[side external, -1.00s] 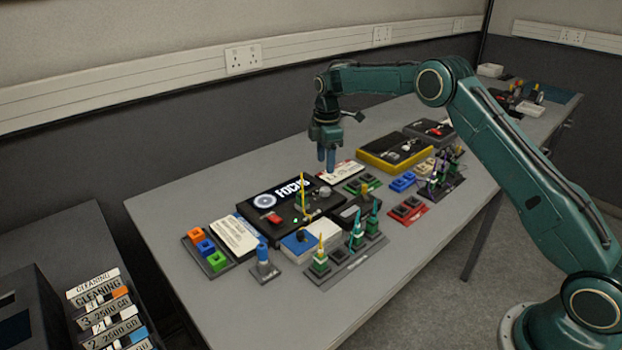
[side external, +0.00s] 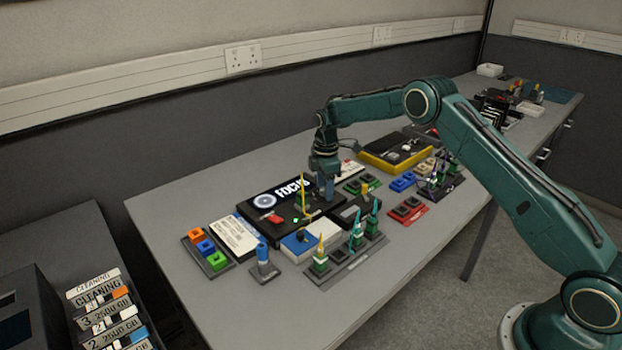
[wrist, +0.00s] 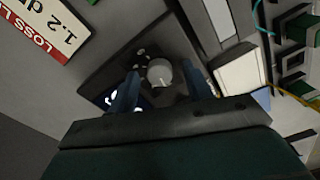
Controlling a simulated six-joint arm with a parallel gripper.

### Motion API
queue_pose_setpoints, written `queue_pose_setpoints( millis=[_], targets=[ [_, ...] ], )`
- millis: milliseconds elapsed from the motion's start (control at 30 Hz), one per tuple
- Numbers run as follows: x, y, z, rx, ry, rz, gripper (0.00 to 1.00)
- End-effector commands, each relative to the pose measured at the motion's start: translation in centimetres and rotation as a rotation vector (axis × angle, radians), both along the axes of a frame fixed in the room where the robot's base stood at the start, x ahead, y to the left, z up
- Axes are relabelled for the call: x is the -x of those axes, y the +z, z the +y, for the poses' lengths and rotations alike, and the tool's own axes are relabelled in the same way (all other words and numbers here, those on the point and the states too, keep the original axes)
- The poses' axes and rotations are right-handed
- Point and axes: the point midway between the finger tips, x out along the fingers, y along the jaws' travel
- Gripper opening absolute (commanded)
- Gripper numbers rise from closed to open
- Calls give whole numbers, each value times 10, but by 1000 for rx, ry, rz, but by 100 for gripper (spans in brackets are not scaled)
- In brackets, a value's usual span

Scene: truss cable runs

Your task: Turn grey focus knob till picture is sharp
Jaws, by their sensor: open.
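The black focus unit (side external: 250,217) lies on the bench, with a white FOCUS label and a pale ring picture (side external: 265,201) on its top. The picture is too small to judge for sharpness. In the wrist view, the round grey focus knob (wrist: 160,73) has a light pointer line on its top. My gripper (side external: 326,196) is low over the right part of the unit. In the wrist view, its two blue fingers (wrist: 161,72) are open, one on each side of the knob; contact cannot be told. In the side view, the fingers hide the knob.
A red switch (side external: 267,218), a green light (side external: 295,220) and a thin yellow upright (side external: 303,190) are on or near the unit. Cable connectors (side external: 357,238) stand in front. A white label card (wrist: 45,30) lies close by. A yellow-edged case (side external: 395,155) lies behind to the right.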

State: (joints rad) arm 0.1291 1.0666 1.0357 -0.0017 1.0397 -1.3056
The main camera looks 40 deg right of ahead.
Motion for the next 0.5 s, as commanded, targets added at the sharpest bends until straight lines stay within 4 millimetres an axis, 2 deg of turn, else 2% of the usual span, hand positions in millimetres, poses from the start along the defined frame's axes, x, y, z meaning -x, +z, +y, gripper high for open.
queue_pose_setpoints(
  millis=[67,267,500],
  targets=[
    [0,0,0,0,0,0,46],
    [0,0,0,0,0,0,7],
    [0,1,0,0,-8,1,6]
  ],
)
